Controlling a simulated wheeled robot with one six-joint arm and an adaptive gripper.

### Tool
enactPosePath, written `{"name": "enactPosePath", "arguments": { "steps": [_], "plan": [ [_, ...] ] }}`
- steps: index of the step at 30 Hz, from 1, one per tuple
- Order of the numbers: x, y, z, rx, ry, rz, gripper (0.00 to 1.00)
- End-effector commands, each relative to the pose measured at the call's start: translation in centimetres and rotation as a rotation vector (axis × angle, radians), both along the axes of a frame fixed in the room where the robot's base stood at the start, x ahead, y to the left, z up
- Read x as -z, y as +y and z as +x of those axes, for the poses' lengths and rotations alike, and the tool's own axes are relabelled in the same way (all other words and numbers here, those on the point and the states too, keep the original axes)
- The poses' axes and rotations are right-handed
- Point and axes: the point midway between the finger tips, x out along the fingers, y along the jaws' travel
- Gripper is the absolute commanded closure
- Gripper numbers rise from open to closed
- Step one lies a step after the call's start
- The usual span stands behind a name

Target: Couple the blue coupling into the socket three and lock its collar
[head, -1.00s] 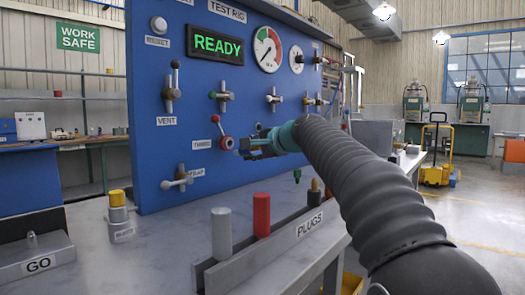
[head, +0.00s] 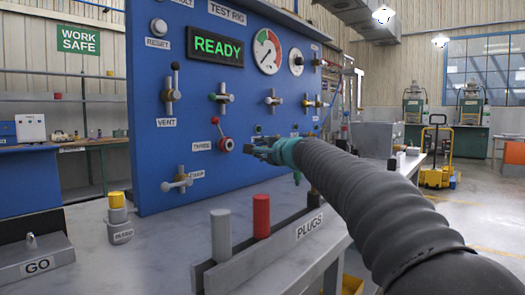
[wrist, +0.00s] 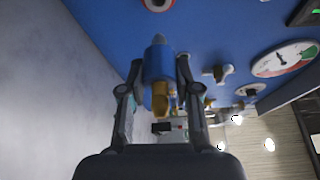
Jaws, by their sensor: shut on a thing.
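My gripper (wrist: 158,72) is shut on the blue coupling (wrist: 158,62), one finger on each side of it in the wrist view. The coupling has a grey nose pointing up the picture and a brass-coloured part on its lower side. In the head view my gripper (head: 258,150) is in front of the blue panel, just right of socket three (head: 226,145), which has a red ring and a red-knobbed lever beside the label THREE. The coupling cannot be made out clearly there. A red-ringed fitting (wrist: 158,3) shows at the wrist view's top edge, apart from the coupling's nose.
The blue test panel (head: 150,100) carries other valves, gauges and a lit READY sign (head: 218,46). The PLUGS rack (head: 270,250) stands at the front of the bench with a grey and a red plug. A yellow-topped bleed fitting (head: 119,215) stands at left.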

Motion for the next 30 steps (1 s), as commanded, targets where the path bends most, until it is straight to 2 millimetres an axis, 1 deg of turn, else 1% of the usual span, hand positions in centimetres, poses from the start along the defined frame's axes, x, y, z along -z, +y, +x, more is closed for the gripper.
{"name": "enactPosePath", "arguments": {
  "steps": [18,24,30],
  "plan": [
    [-0.1,3.9,3.0,-0.001,0.002,-0.001,1.0],
    [-0.1,4.5,3.5,-0.001,0.001,0.0,1.0],
    [0.0,4.7,3.6,0.0,0.0,0.0,1.0]
  ]
}}
